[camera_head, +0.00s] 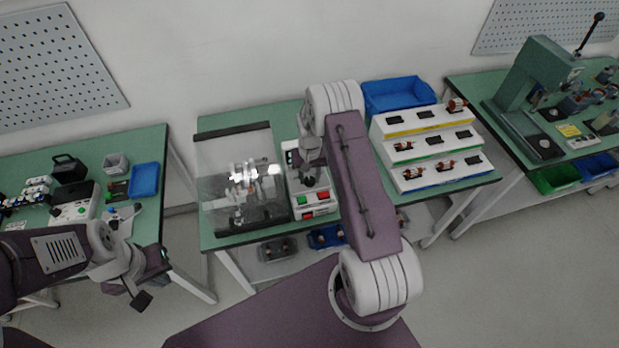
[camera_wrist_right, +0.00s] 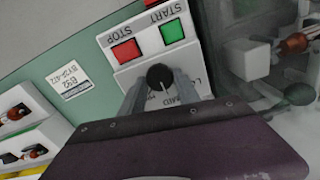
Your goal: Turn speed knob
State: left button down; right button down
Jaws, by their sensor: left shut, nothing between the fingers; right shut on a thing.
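The speed knob (camera_wrist_right: 160,77) is a round black dial with a light pointer line, on a white control box (camera_wrist_right: 195,72). In the right wrist view my right gripper (camera_wrist_right: 160,88) has its two fingers on either side of the knob, shut on it. In the head view the control box (camera_head: 316,208) stands on the middle table, and my right gripper (camera_head: 311,176) is over it, hiding the knob. My left gripper (camera_head: 146,280) is shut and empty, in front of the left table.
Green START (camera_wrist_right: 172,31) and red STOP (camera_wrist_right: 126,51) buttons sit beside the knob. A clear-covered test rig (camera_head: 240,180) stands left of the box. Stepped white racks (camera_head: 432,150) with rotors and a blue bin (camera_head: 398,95) stand to the right.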

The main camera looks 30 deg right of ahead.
aim_at(310, 180)
jog(key=shift+m, duration=0.3)
jog(key=c, duration=0.9)
grip_release()
notch_tip(310, 180, up, 9)
jog(key=shift+r+b, duration=0.1)
jog(key=shift+b, duration=1)
jog(key=shift+s+a, duration=0.1)
jog(key=shift+s, duration=0.05)
